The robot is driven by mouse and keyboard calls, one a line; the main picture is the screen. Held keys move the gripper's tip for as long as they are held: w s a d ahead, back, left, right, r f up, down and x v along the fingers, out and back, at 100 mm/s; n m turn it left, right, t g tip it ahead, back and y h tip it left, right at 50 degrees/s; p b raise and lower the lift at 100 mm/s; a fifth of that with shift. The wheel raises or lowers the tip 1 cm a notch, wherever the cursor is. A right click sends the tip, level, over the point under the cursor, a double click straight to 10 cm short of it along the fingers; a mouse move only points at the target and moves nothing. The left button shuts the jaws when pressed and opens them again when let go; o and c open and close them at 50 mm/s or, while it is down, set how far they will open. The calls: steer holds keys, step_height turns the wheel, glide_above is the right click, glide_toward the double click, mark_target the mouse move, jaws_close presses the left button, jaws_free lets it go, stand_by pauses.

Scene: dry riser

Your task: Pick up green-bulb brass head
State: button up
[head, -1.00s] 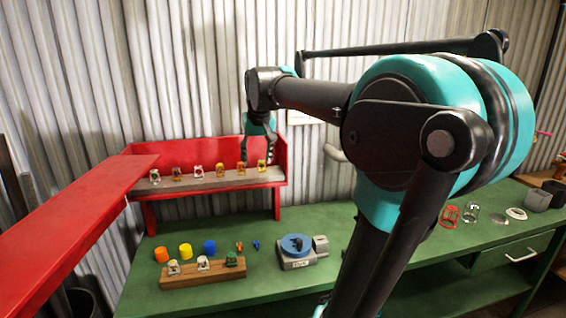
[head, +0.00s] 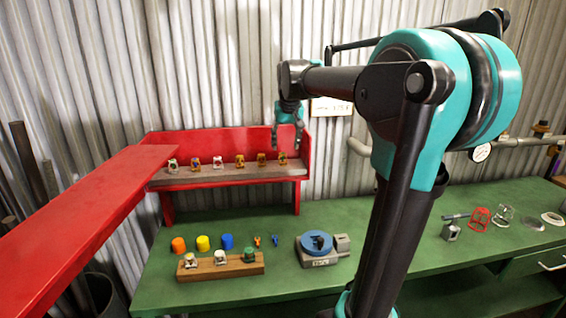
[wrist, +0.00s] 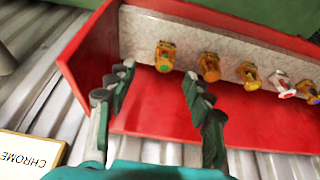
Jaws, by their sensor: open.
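The green-bulb brass head (wrist: 164,57) is at the left end of the row in the wrist view, brass with a green spot. In the head view it is the rightmost brass head (head: 282,158) on the red rack's shelf; its green is hard to make out there. My gripper (wrist: 159,75) is open and empty. In the wrist view its two fingers stand apart on either side of the brass head, not visibly touching it. In the head view my gripper (head: 288,138) hangs above the right end of the rack.
More heads (wrist: 208,66) stand beside it on the grey-brown shelf strip (wrist: 228,47). The red rack's end wall (wrist: 85,60) is close to my left finger. A wooden block with several heads (head: 218,268), coloured caps and a blue turntable (head: 316,243) are on the green bench.

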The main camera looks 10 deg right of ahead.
mark_target(283, 153)
steer(key=shift+a+x, duration=0.2)
steer(key=shift+x, duration=1.4)
steer(key=shift+a+x, duration=0.15)
steer(key=shift+x, duration=1.4)
steer(key=shift+c, duration=0.5)
jaws_close()
